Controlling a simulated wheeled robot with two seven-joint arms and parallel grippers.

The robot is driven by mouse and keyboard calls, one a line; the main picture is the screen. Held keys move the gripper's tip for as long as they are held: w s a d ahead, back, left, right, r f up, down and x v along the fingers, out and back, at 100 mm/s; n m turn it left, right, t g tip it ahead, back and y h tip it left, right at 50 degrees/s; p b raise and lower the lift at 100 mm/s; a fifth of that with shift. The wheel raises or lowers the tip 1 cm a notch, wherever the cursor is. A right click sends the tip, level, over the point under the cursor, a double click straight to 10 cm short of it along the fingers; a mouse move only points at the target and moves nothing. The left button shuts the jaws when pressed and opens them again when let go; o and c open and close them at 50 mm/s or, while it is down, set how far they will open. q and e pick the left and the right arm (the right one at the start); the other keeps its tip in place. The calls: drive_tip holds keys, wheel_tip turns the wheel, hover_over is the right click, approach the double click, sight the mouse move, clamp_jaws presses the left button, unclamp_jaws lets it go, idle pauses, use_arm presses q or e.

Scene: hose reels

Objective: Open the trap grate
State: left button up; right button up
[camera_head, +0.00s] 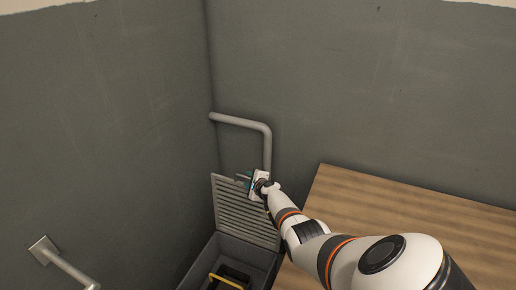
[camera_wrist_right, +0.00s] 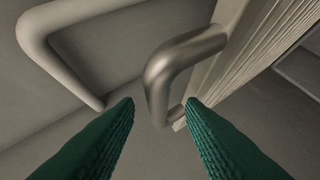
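The slatted grey trap grate (camera_head: 236,215) stands steeply raised at the back of the dark trap box (camera_head: 230,250) in the head view. Its metal handle (camera_wrist_right: 168,68) is a bent bar on the grate's face (camera_wrist_right: 250,55) in the right wrist view. My right gripper (camera_head: 243,180) is at the grate's upper edge. In the wrist view its green fingers (camera_wrist_right: 159,103) are apart, with the handle between or just beyond their tips; I cannot tell whether they touch it. My left gripper is not in view.
A light pipe (camera_head: 242,122) bends down the wall behind the grate. A wooden slatted surface (camera_head: 400,215) lies to the right. Something with a yellow bar (camera_head: 227,281) sits in the box. A wall-mounted bar (camera_head: 68,265) projects at lower left.

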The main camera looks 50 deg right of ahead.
drive_tip(key=p+v, duration=0.6)
drive_tip(key=v, duration=0.3)
drive_tip(key=shift+s+p, duration=0.15)
drive_tip(key=shift+p, duration=0.15)
